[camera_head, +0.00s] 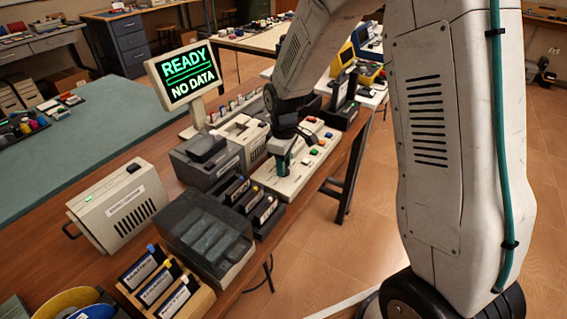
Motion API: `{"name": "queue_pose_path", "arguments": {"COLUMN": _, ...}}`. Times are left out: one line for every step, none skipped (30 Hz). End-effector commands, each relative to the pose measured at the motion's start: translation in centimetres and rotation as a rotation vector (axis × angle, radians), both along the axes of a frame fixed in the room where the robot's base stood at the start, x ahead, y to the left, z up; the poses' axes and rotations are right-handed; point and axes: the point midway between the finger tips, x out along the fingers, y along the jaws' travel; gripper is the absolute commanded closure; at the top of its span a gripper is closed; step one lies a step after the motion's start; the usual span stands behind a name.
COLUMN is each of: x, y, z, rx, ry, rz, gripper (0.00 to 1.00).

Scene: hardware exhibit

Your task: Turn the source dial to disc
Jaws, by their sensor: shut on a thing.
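A pale control panel (292,186) lies on the wooden bench, with several coloured buttons and knobs along its right part. My gripper (283,166) points down onto the left part of this panel, its dark green fingers low at the surface. It is shut on the source dial, which the fingers hide almost wholly. The dial's pointer and its labels are too small and covered to read. A display screen (188,75) on a stand reads "READY" over "NO DATA" in green and white.
A grey drive box (205,163) and black cartridge holders stand left of the panel. A dark bin (203,235), a wooden rack of labelled cartridges and a pale box (118,208) with a green light stand nearer. Open floor (345,235) lies right of the bench.

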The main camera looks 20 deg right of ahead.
Motion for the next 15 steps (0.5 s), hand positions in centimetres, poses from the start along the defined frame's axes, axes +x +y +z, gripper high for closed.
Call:
{"name": "queue_pose_path", "arguments": {"x": 0.09, "y": -0.01, "z": 0.08, "rx": -0.001, "ry": -0.002, "rz": 0.002, "gripper": 0.65}}
{"name": "queue_pose_path", "arguments": {"x": 0.09, "y": -0.01, "z": 0.08, "rx": -0.001, "ry": -0.002, "rz": 0.002, "gripper": 0.56}}
{"name": "queue_pose_path", "arguments": {"x": 0.09, "y": -0.01, "z": 0.08, "rx": -0.001, "ry": -0.002, "rz": 0.001, "gripper": 0.45}}
{"name": "queue_pose_path", "arguments": {"x": 0.08, "y": 0.00, "z": 0.07, "rx": -0.001, "ry": -0.002, "rz": 0.001, "gripper": 0.45}}
{"name": "queue_pose_path", "arguments": {"x": 0.06, "y": 0.00, "z": 0.06, "rx": -0.001, "ry": -0.002, "rz": 0.001, "gripper": 0.45}}
{"name": "queue_pose_path", "arguments": {"x": 0.06, "y": 0.00, "z": 0.06, "rx": 0.000, "ry": -0.001, "rz": 0.001, "gripper": 0.45}}
{"name": "queue_pose_path", "arguments": {"x": 0.06, "y": 0.00, "z": 0.05, "rx": 0.000, "ry": -0.001, "rz": 0.001, "gripper": 0.45}}
{"name": "queue_pose_path", "arguments": {"x": 0.04, "y": 0.00, "z": 0.05, "rx": 0.000, "ry": -0.001, "rz": 0.001, "gripper": 0.45}}
{"name": "queue_pose_path", "arguments": {"x": 0.04, "y": 0.00, "z": 0.04, "rx": 0.000, "ry": -0.001, "rz": 0.001, "gripper": 0.45}}
{"name": "queue_pose_path", "arguments": {"x": 0.04, "y": 0.01, "z": 0.04, "rx": 0.000, "ry": -0.001, "rz": 0.001, "gripper": 0.45}}
{"name": "queue_pose_path", "arguments": {"x": 0.04, "y": 0.01, "z": 0.06, "rx": 0.000, "ry": -0.001, "rz": 0.001, "gripper": 0.45}}
{"name": "queue_pose_path", "arguments": {"x": 0.05, "y": 0.01, "z": 0.17, "rx": 0.000, "ry": -0.001, "rz": 0.000, "gripper": 0.45}}
{"name": "queue_pose_path", "arguments": {"x": 0.05, "y": 0.01, "z": 0.32, "rx": 0.000, "ry": -0.001, "rz": 0.000, "gripper": 0.45}}
{"name": "queue_pose_path", "arguments": {"x": 0.06, "y": 0.01, "z": 0.56, "rx": 0.000, "ry": -0.001, "rz": 0.000, "gripper": 0.45}}
{"name": "queue_pose_path", "arguments": {"x": 0.09, "y": 0.01, "z": 0.99, "rx": 0.000, "ry": -0.003, "rz": 0.000, "gripper": 0.45}}
